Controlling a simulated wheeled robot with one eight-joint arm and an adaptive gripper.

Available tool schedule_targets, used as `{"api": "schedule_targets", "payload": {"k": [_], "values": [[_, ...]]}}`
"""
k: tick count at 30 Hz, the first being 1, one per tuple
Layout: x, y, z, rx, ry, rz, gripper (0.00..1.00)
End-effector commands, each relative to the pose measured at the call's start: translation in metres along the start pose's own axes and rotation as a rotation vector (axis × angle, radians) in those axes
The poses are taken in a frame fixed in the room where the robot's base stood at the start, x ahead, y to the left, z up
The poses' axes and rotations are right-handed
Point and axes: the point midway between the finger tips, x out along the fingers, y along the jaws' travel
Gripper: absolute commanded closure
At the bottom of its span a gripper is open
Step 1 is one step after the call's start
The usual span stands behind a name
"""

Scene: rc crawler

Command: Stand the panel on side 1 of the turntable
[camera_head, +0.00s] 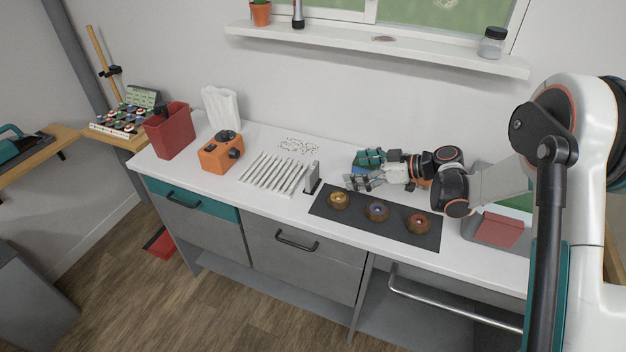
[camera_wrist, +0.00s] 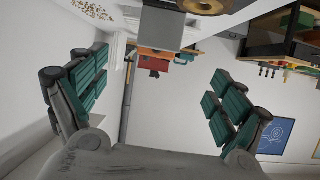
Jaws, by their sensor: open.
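A flat reddish panel (camera_head: 497,230) lies on a grey slab at the right of the counter, partly behind my arm. I cannot tell whether it is the task's panel. No turntable or side marked 1 can be made out for sure; part of the counter is hidden by my arm. My gripper (camera_head: 352,170) is above the counter, behind the dark mat, with its teal-padded fingers spread apart toward the left. In the wrist view my gripper (camera_wrist: 157,70) is wide open with nothing between the fingers, and the scene appears upside down.
A dark mat (camera_head: 400,234) holds three ringed round pieces in front of my gripper. A shelf (camera_head: 390,48) is on the wall behind.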

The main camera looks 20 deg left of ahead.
Motion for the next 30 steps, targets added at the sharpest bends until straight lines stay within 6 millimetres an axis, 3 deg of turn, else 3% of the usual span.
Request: {"api": "schedule_targets", "payload": {"k": [8,19,30], "values": [[0.025,0.001,0.011,-0.054,0.047,-0.029,0.10],[0.088,0.000,0.009,-0.053,0.046,-0.028,0.10],[0.113,0.000,0.008,-0.053,0.045,-0.027,0.10]]}}
